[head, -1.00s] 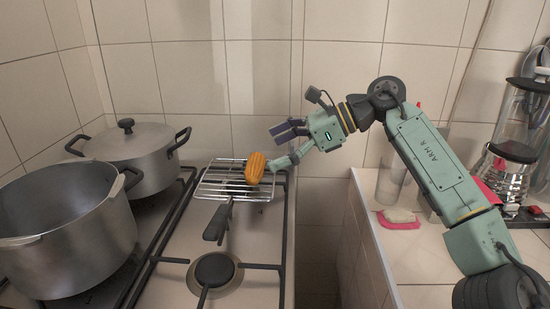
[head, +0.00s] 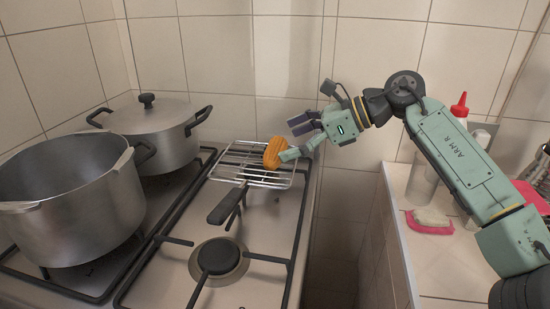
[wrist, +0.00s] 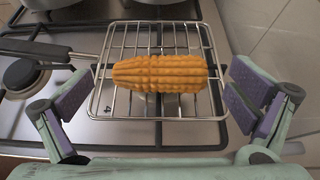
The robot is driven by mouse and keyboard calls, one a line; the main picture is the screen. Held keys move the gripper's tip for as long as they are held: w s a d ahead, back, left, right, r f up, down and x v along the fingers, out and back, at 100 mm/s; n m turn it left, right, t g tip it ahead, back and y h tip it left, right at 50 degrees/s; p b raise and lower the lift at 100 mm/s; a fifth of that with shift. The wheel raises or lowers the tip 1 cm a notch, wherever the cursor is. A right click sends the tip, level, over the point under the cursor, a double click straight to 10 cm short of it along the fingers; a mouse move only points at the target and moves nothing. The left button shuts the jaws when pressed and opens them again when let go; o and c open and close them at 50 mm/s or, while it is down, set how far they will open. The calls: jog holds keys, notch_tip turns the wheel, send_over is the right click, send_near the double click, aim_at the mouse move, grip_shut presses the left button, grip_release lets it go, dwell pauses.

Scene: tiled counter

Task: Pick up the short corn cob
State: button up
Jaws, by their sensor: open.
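The short corn cob (head: 273,152) is orange-yellow and lies on a wire grill rack (head: 240,178) on the stove. In the wrist view the cob (wrist: 160,72) lies crosswise over the rack's bars, between and a little beyond my two purple-padded fingers. My gripper (head: 298,138) is open and empty, at the rack's right side near the cob. In the wrist view my gripper (wrist: 155,110) has its fingers spread wide to either side of the cob, and I see no contact. In the head view one fingertip overlaps the cob's right end.
The rack's dark handle (head: 227,206) points toward the front burner (head: 218,257). A large open pot (head: 70,215) and a lidded pot (head: 160,135) stand at left. The tiled wall is close behind. A counter at right holds a pink sponge dish (head: 428,224) and a red-capped bottle (head: 459,107).

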aim_at(278, 146)
jog(key=x, duration=0.4)
jog(key=shift+s+b, duration=0.1)
jog(key=shift+b, duration=0.3)
jog(key=shift+c, duration=0.5)
jog(key=c, duration=0.9)
jog(key=shift+o, duration=0.2)
